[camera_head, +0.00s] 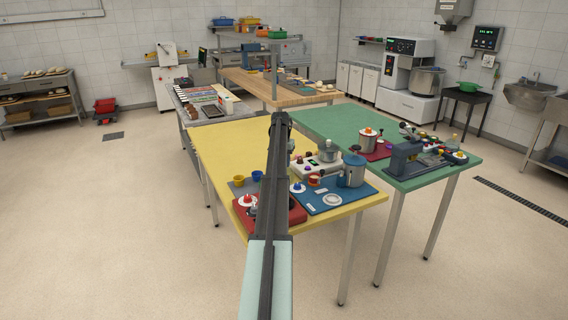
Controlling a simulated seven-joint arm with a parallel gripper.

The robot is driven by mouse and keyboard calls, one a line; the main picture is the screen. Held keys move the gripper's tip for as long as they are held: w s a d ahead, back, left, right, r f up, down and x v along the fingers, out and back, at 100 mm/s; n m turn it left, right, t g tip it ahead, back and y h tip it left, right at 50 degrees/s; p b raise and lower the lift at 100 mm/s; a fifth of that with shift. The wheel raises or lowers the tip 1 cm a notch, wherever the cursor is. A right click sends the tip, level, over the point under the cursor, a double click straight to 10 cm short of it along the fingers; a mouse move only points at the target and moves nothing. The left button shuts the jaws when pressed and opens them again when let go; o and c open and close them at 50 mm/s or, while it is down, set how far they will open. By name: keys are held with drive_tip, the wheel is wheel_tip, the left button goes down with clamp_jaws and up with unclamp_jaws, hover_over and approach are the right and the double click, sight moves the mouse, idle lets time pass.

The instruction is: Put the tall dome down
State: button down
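My arm reaches from the bottom centre over the yellow table (222,145). Its far end, with my gripper (281,122), is small and dark, and I cannot make out the fingers or anything between them. I cannot pick out the tall dome with certainty. My arm hides part of the table's middle.
A red board (289,216) with a white, red-knobbed piece (247,200) lies at the yellow table's front. Yellow cups (239,180) stand left of my arm. The green table (330,119) adjoins on the right, carrying a pot (368,141) and a grey machine (404,159). The yellow table's back left is clear.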

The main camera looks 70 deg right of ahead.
drive_tip(key=shift+f, duration=0.3)
drive_tip(key=shift+f, duration=0.1)
drive_tip(key=c, duration=0.9)
unclamp_jaws()
drive_tip(key=shift+c, duration=0.2)
wheel_tip(320, 180, up, 12)
drive_tip(key=a, duration=0.1)
drive_tip(key=shift+w+a, duration=0.15)
drive_tip(key=shift+a, duration=0.25)
